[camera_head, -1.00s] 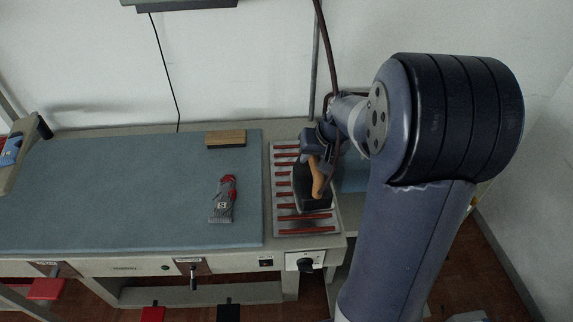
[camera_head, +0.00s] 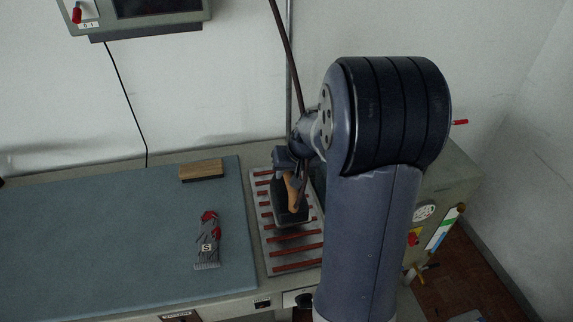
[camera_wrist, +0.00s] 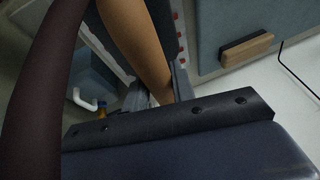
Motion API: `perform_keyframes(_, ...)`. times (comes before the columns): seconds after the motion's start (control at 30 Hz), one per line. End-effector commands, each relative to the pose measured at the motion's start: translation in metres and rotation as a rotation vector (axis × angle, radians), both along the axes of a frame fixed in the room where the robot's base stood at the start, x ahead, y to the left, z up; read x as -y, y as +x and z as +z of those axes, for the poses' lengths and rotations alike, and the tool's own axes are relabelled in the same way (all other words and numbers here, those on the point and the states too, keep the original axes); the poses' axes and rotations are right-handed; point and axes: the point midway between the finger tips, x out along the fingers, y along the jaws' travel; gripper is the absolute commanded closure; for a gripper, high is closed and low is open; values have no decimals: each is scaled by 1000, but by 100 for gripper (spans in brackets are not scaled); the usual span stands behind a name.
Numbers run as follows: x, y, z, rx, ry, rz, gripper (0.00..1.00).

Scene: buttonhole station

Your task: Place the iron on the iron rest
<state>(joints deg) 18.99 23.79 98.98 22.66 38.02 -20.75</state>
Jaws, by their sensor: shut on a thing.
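The iron (camera_head: 291,214), dark with a tan wooden handle (camera_head: 293,192), is at the iron rest, a pale metal plate with red bars (camera_head: 295,267), right of the blue-grey mat. My gripper (camera_head: 288,165) is shut on the iron at its handle. The handle also shows close up in the wrist view (camera_wrist: 136,45). My arm hides the right edge of the rest.
A blue-grey mat (camera_head: 110,230) covers the table left of the rest. On it are a wood-topped block (camera_head: 202,170) and a grey glove-like item with red (camera_head: 208,240). A dark hose (camera_head: 285,45) rises behind the iron. A machine with a gauge (camera_head: 424,211) stands at right.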

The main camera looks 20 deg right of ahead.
Motion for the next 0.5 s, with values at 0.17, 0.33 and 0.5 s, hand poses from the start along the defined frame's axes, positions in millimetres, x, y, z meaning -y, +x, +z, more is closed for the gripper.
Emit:
perform_keyframes(0.17,1,2,-6,9,-2,-1,100)
perform_keyframes(0.33,1,2,-27,6,-1,-1,100)
perform_keyframes(0.5,1,2,-40,7,-2,-2,100)
